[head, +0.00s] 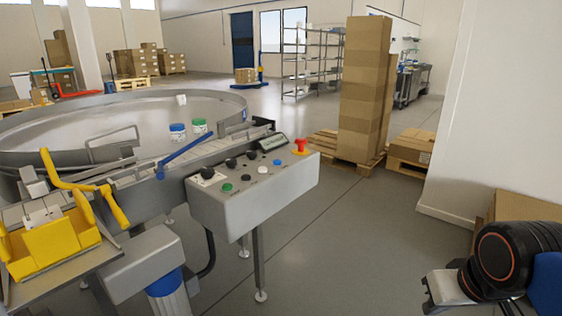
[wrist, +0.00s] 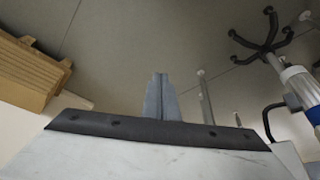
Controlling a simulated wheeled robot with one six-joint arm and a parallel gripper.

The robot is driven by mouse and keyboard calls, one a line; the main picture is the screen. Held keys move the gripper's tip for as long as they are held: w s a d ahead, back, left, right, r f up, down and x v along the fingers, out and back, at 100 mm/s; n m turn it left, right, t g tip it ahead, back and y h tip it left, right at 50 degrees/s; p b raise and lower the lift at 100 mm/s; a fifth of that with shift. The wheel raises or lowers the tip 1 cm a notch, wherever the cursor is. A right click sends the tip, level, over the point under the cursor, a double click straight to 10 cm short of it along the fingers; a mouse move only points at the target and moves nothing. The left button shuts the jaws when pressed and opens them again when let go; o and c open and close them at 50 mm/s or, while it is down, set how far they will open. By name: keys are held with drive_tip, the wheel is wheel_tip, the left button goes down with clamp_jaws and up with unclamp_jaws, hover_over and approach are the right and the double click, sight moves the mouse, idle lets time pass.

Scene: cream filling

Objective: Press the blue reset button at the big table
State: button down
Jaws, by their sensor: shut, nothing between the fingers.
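The blue button (head: 277,162) is on the sloped top of a grey control box (head: 250,200), beside the big round metal table (head: 120,115) in the head view. A white button, a green button, black knobs and a red emergency knob (head: 300,145) share this panel. My gripper (wrist: 160,80) shows in the wrist view with its two grey fingers together and nothing between them. My arm is at the lower right of the head view, well apart from the control box. The blue button cannot be made out in the wrist view.
A yellow bin and levers (head: 55,245) stand at the left. Two jars, one blue-lidded (head: 177,132) and one green-lidded (head: 199,126), are on the table. Stacked cartons (head: 365,90) on a pallet stand behind the box. The floor between box and arm is clear.

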drive_tip(key=w+a+r+n+y, duration=0.1)
drive_tip(key=w+a+r+y, duration=0.1)
drive_tip(key=w+a+r, duration=0.65)
drive_tip(key=w+a+r+y, duration=0.2)
drive_tip(key=w+a+r, duration=0.3)
drive_tip(key=w+r, duration=0.6)
drive_tip(key=w+a+r+y, duration=0.2)
drive_tip(key=w+a+r, duration=0.1)
drive_tip(key=w+a, duration=0.6)
drive_tip(key=w+a+r+n+y, duration=0.1)
drive_tip(key=w+a+r, duration=0.3)
drive_tip(key=w+a, duration=0.5)
drive_tip(key=shift+w+n+y, duration=0.3)
drive_tip(key=shift+w+y, duration=0.1)
drive_tip(key=shift+w, duration=0.15)
hover_over(281, 164)
drive_tip(key=shift+f, duration=4.35)
drive_tip(key=shift+f, duration=0.1)
drive_tip(key=shift+f, duration=0.35)
